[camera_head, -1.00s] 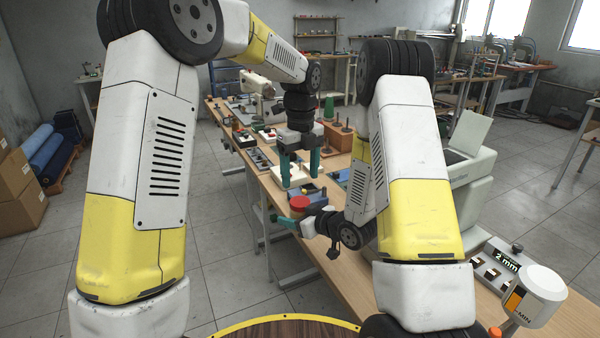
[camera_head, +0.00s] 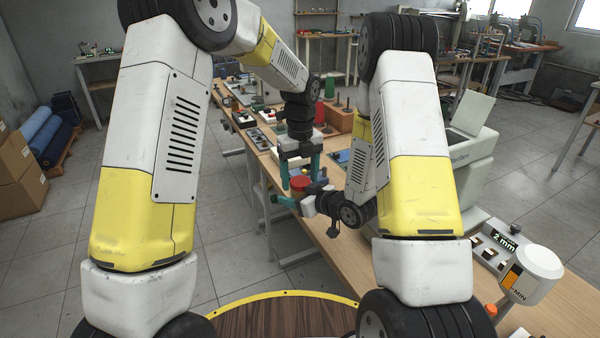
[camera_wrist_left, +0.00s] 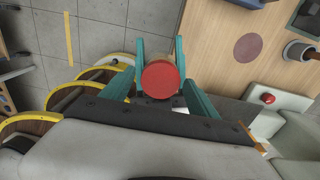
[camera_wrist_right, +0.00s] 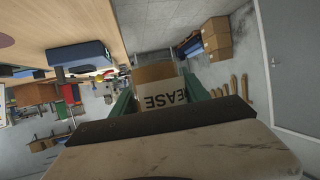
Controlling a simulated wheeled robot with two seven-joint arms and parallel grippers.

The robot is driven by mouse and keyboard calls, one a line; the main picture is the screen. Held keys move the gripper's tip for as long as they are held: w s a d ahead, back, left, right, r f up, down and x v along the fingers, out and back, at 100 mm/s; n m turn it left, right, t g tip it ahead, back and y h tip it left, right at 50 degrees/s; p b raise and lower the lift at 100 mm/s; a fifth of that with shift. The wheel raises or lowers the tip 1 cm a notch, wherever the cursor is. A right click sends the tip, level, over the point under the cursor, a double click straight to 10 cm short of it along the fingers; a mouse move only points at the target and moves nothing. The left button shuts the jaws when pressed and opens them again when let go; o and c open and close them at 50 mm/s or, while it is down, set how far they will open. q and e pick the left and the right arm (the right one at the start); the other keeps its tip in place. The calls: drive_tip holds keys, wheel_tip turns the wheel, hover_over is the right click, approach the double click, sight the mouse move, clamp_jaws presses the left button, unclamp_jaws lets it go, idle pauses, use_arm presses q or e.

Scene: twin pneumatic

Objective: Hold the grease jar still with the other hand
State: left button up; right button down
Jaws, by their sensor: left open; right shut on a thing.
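The grease jar has a red lid (camera_head: 299,181), and its label with the letters "EASE" (camera_wrist_right: 165,99) faces the right wrist camera. My right gripper (camera_head: 284,203) comes in from the side and is shut on the jar, holding it near the table's edge. My left gripper (camera_head: 299,178) points down from above with its teal fingers open. In the left wrist view the round red lid (camera_wrist_left: 161,80) lies between the open fingers of the left gripper (camera_wrist_left: 160,62). I cannot tell whether either left finger touches it.
A grey machine (camera_head: 480,165) stands at the right. A white-capped device (camera_head: 540,262) is at the near right. A brown round mark (camera_wrist_left: 247,47) on the tabletop is bare.

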use_arm(q)
drive_tip(key=c, duration=1.5)
drive_tip(key=n, duration=1)
drive_tip(key=o, duration=1.6)
drive_tip(key=shift+r, duration=0.1)
